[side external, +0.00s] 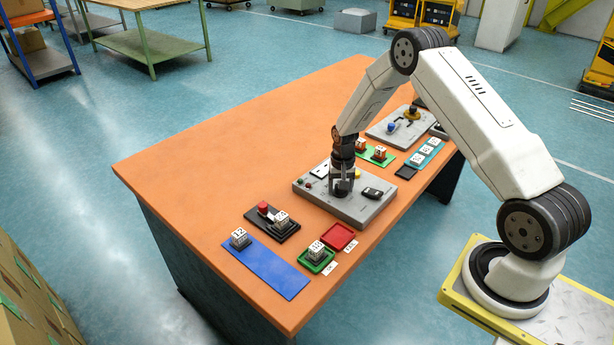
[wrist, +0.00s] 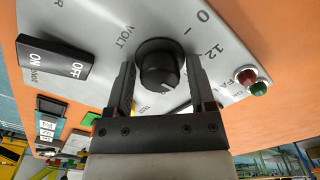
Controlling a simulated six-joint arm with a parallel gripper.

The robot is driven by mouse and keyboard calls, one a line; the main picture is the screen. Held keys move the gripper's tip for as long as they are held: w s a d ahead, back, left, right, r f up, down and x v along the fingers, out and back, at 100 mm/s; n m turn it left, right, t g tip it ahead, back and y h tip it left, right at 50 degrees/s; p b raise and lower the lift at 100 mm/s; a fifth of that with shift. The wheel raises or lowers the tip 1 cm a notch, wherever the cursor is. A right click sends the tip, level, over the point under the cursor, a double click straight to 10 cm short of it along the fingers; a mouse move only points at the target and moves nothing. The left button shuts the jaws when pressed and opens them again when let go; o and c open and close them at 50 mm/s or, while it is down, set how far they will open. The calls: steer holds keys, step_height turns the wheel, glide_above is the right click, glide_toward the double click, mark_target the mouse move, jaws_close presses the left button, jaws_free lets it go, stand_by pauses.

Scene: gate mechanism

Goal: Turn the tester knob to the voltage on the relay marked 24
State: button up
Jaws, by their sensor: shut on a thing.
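The grey tester box (side external: 350,208) sits mid-table under my gripper (side external: 342,188). In the wrist view, the black knob (wrist: 158,65) stands on the tester panel (wrist: 235,45), beside the word VOLT and the dial marks 0 and 12. My gripper (wrist: 160,70) is shut on the knob, one finger on each side. Other dial marks are hidden behind a finger, and I cannot tell the pointer's setting. A white relay (side external: 239,236) marked 12 stands on a blue mat. Another (side external: 281,218) stands on a black base, and one (side external: 316,249) in a green tray; their numbers are too small to read surely.
The black ON/OFF switch (wrist: 55,58) and the red and green lamps (wrist: 250,82) flank the knob. A red tray (side external: 340,237) lies near the green tray. More relays (side external: 379,153) stand on a green mat behind. The table's left part is clear.

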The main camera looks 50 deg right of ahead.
steer(key=o, duration=1)
steer(key=shift+r, duration=0.15)
steer(key=shift+r, duration=3.75)
